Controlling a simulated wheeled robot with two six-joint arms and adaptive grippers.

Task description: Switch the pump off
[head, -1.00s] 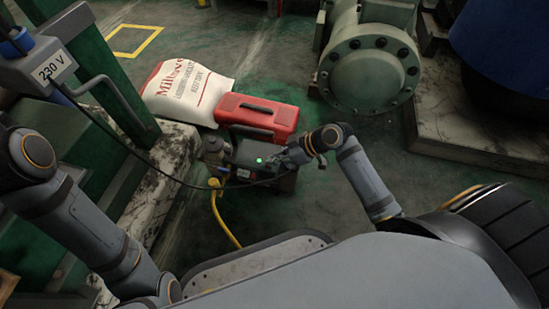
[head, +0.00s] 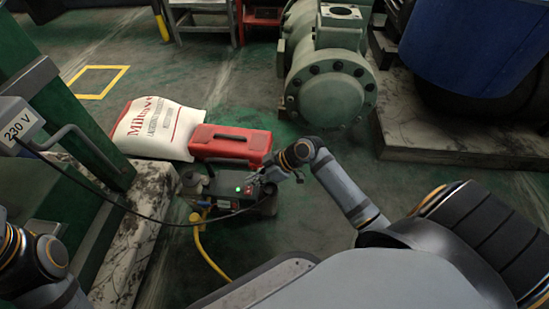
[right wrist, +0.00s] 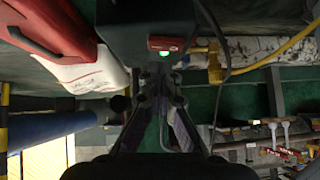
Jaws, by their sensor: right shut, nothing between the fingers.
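The pump (head: 228,187) is a dark unit on the floor in front of the red case, with a lit green light (head: 238,189) and a small red part (head: 248,190) beside it. In the right wrist view the pump's dark body (right wrist: 138,25) is at the top, with a red switch-like part (right wrist: 166,43) and the glowing green light (right wrist: 164,54) on its near face. My right gripper (head: 262,176) is over the pump's right end; in the right wrist view its shut, empty fingers (right wrist: 148,92) point toward the green light. Contact cannot be told. My left gripper is out of view.
A red case (head: 230,143) and a white printed sack (head: 158,129) lie behind the pump. A yellow hose (head: 207,255) and a black cable (head: 128,208) run near it. A 230 V box (head: 18,122) is at left. A green flanged machine (head: 330,88) stands behind.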

